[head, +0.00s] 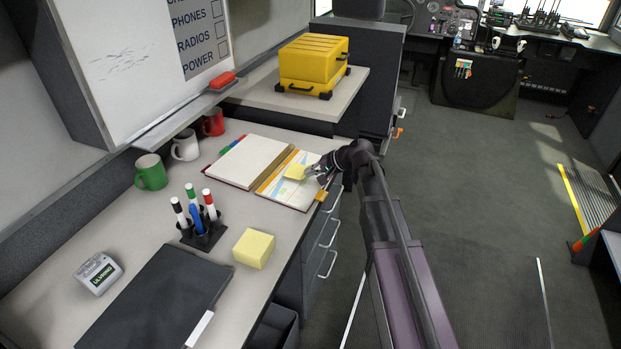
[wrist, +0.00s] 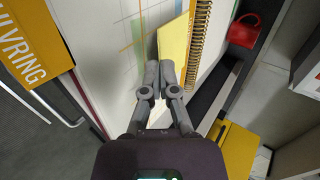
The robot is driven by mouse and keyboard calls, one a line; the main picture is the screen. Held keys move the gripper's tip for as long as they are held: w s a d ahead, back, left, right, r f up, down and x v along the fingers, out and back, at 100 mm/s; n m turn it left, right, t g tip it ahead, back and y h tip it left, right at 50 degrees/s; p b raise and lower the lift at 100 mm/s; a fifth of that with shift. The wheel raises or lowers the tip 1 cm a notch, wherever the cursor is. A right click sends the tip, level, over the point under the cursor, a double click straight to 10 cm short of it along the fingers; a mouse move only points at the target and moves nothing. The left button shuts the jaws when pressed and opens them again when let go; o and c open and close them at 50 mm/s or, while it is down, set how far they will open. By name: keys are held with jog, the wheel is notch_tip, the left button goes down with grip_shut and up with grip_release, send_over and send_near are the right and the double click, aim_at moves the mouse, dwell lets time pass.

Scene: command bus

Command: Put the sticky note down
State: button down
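My gripper (head: 311,171) is over the right page of the open notebook (head: 245,161) on the desk. Its two fingers (wrist: 159,72) are close together on a thin yellow sticky note (wrist: 173,42), which extends beyond the fingertips. The sticky note also shows in the head view (head: 296,172), above the notebook page. The page and spiral binding (wrist: 200,45) show behind it in the wrist view. I cannot tell whether the note touches the page. A thick yellow sticky-note pad (head: 254,248) sits nearer on the desk.
A pen holder (head: 204,234) with several markers stands left of the pad. Green (head: 151,172), white (head: 185,146) and red (head: 213,122) mugs line the back. A dark folder (head: 155,300) lies in front. A yellow case (head: 313,62) stands beyond the notebook.

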jog(key=shift+f+b, duration=0.45)
jog(key=shift+f, duration=0.2)
jog(key=c, duration=1.1)
grip_release()
jog(key=shift+r, duration=0.1)
jog(key=shift+r+p, duration=0.3)
jog(key=shift+p, duration=0.1)
jog(key=shift+d+r, duration=0.2)
jog(key=shift+r, duration=0.05)
jog(key=shift+p+v, duration=3.6)
jog(key=shift+v, duration=2.1)
jog(key=shift+s+f, duration=0.1)
jog(key=shift+s, duration=0.1)
